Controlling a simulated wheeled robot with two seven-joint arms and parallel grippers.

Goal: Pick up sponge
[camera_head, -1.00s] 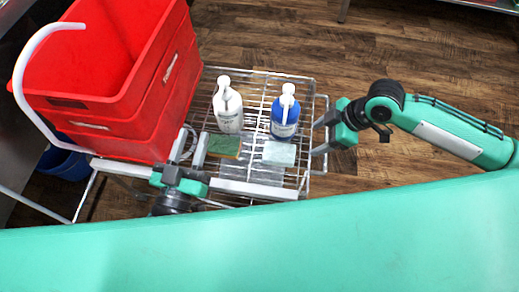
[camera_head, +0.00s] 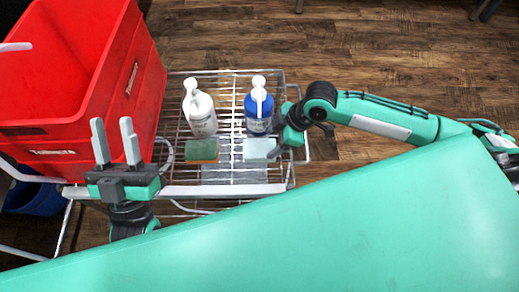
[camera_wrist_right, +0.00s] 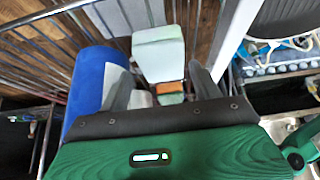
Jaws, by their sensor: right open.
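A green sponge (camera_head: 202,150) with an orange-brown edge lies on the wire rack of the cart (camera_head: 178,110). A pale block (camera_head: 259,149), which looks like a second sponge, lies to its right. My right gripper (camera_head: 276,146) is open at the pale block's right side. In the right wrist view, the pale block (camera_wrist_right: 158,50) shows between the two open fingers (camera_wrist_right: 162,82); whether they touch it I cannot tell. An orange patch (camera_wrist_right: 170,88) shows beyond it. My left gripper (camera_head: 113,130) is open and empty, fingers up, at the cart's left front.
A white pump bottle (camera_head: 201,115) and a blue pump bottle (camera_head: 258,112) stand behind the sponges; the blue one (camera_wrist_right: 90,85) is close beside the right fingers. Stacked red crates (camera_head: 90,80) fill the left. A blue bucket (camera_head: 35,198) is below them.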

